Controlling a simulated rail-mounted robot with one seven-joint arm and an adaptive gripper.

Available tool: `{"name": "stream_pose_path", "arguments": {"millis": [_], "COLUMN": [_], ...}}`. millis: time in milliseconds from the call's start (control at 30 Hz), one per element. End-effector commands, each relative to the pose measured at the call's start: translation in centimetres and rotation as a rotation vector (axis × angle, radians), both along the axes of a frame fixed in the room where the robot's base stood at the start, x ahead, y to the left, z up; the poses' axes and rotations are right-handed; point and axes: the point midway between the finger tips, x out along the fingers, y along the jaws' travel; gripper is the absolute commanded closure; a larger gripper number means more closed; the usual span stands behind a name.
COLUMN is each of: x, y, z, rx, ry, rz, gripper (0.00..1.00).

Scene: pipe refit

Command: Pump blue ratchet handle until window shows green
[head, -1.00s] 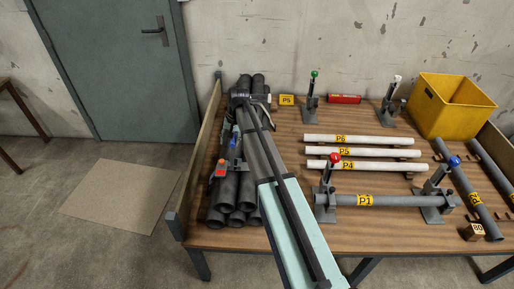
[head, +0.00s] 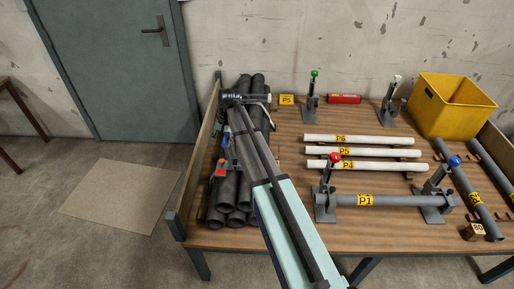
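A small blue part (head: 226,138), which looks like the ratchet handle, shows at the left of the dark pipe bundle (head: 226,205). Just below it is a small red part (head: 221,168); I cannot tell whether this is the window. My gripper is at the far end of my arm, near the top of the bundle, close to the blue part. The arm and dark pipes behind make its fingers hard to make out, so I cannot see whether they touch the handle. No green window can be made out on the bundle.
Clamps with red (head: 335,157), blue (head: 454,161) and green (head: 314,73) knobs stand on the table (head: 290,236). White pipes (head: 362,139) and a grey P1 pipe (head: 390,200) lie at the right. A yellow bin (head: 450,105) stands at the back right. A wooden side board (head: 196,160) borders the bundle.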

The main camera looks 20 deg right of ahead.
Motion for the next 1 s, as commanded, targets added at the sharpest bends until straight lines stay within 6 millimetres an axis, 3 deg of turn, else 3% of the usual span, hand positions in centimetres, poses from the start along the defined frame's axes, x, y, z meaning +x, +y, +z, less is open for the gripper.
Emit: {"name": "stream_pose_path", "arguments": {"millis": [300, 733, 1000], "x": [-1.2, -1.4, -2.4], "y": [-2.5, -3.1, -5.3], "z": [0.7, 0.7, 0.7], "rx": [0.000, -0.001, -0.001], "ry": [0.000, 0.001, 0.001], "rz": [-0.002, -0.001, -0.002], "gripper": [0.50, 0.50, 0.50]}}
